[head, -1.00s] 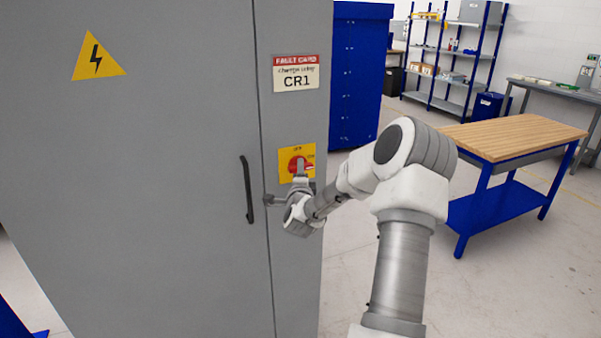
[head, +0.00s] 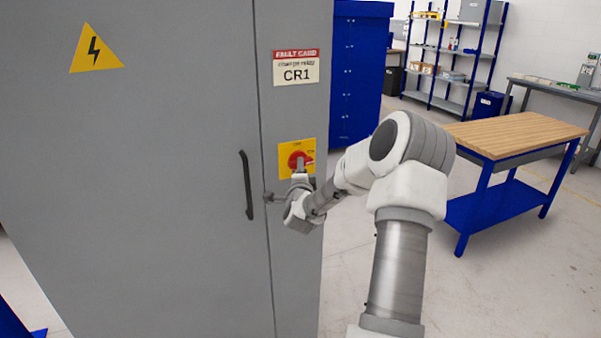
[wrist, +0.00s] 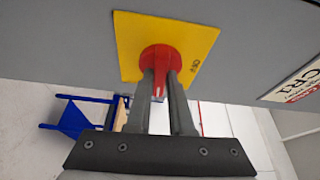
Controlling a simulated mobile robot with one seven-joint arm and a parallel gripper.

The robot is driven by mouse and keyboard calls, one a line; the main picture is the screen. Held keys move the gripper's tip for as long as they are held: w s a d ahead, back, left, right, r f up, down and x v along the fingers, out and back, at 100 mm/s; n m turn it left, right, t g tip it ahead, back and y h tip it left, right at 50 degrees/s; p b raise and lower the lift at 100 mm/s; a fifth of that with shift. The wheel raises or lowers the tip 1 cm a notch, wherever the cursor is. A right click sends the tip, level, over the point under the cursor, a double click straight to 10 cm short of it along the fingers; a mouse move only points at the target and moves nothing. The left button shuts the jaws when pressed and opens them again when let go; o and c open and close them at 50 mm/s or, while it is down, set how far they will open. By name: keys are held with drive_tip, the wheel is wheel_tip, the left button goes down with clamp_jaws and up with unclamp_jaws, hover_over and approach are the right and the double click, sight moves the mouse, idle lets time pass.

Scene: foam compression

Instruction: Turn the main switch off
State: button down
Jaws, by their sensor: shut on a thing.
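The main switch is a red rotary knob (head: 297,159) on a yellow plate (head: 311,147), set on the narrow right panel of the grey cabinet (head: 160,180). In the wrist view the red knob (wrist: 160,58) shows against the yellow plate (wrist: 135,35). My gripper (head: 300,173) is at the knob, its fingers reaching up to it from below in the head view. In the wrist view the two fingers of my gripper (wrist: 161,85) stand on either side of the knob's handle and are closed on it.
A black door handle (head: 247,185) and a small latch (head: 270,198) are on the cabinet left of my gripper. A card reading CR1 (head: 296,75) is above the switch. A wood-topped workbench (head: 515,133) stands to the right, with open floor before it.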

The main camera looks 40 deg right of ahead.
drive_tip(key=shift+s+d+f+n+t+y+b, duration=0.15)
drive_tip(key=shift+n+t+y+b, duration=0.9)
drive_tip(key=shift+n+b, duration=3.25)
drive_tip(key=shift+w+d+f+n+t+y+b, duration=0.2)
drive_tip(key=shift+n+t+y+b, duration=0.85)
drive_tip(key=shift+n+b, duration=3.2)
drive_tip(key=shift+s+d+f+n+t+y+b, duration=0.35)
drive_tip(key=shift+n+t+b, duration=1.6)
drive_tip(key=shift+b, duration=4.25)
drive_tip(key=shift+w+a+r+n+g+y, duration=0.1)
drive_tip(key=shift+w+r+n+g+y, duration=0.1)
drive_tip(key=shift+n+g+y, duration=0.3)
drive_tip(key=c, duration=0.8)
unclamp_jaws()
drive_tip(key=p+v, duration=0.1)
drive_tip(key=v, duration=1.6)
drive_tip(key=shift+a+f, duration=0.15)
drive_tip(key=shift+a, duration=0.05)
drive_tip(key=shift+s, duration=0.15)
